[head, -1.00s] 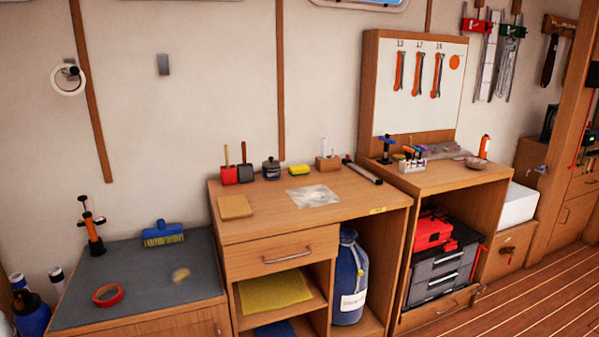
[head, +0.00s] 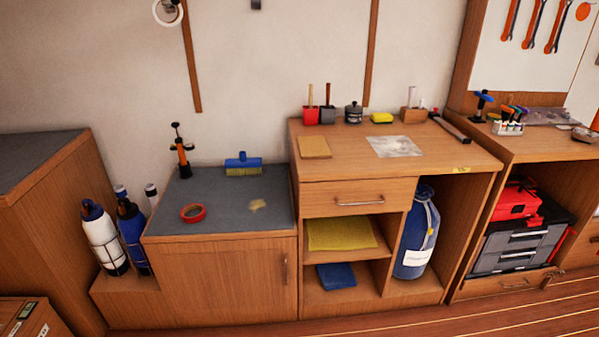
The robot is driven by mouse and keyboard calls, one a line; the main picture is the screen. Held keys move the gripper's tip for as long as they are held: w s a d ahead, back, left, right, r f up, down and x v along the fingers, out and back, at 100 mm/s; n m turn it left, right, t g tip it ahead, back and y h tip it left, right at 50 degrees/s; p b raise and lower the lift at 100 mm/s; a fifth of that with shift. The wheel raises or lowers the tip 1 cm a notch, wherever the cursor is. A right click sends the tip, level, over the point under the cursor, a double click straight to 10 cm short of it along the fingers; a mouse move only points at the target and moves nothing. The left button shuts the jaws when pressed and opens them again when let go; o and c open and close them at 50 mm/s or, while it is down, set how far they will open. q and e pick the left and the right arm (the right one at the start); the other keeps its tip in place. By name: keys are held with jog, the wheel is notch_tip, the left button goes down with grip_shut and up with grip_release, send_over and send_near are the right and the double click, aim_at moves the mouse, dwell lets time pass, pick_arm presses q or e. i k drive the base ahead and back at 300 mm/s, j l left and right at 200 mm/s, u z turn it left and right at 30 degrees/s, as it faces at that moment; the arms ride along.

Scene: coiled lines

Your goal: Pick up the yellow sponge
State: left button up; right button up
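The yellow sponge (head: 382,118) is a small yellow block with a dark layer along its lower side. It lies at the back of the wooden workbench top (head: 460,152), near the wall. It sits between a dark lidded pot (head: 353,113) and a small wooden holder (head: 413,115). Nothing covers it. Neither of my grippers is in view.
A tan square (head: 314,147) and a clear plastic sheet (head: 394,146) lie in front of the sponge. Red and dark containers (head: 318,115) with upright handles stand left. A dark tube (head: 450,129) lies right. Wooden floor (head: 400,320) runs along the front.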

aim_at(383, 118)
jog(key=i+l+u, duration=0.1)
jog(key=u, duration=0.55)
jog(key=l+u, duration=0.45)
jog(key=l, duration=0.35)
jog(key=l+u, duration=0.2)
jog(key=l, duration=0.6)
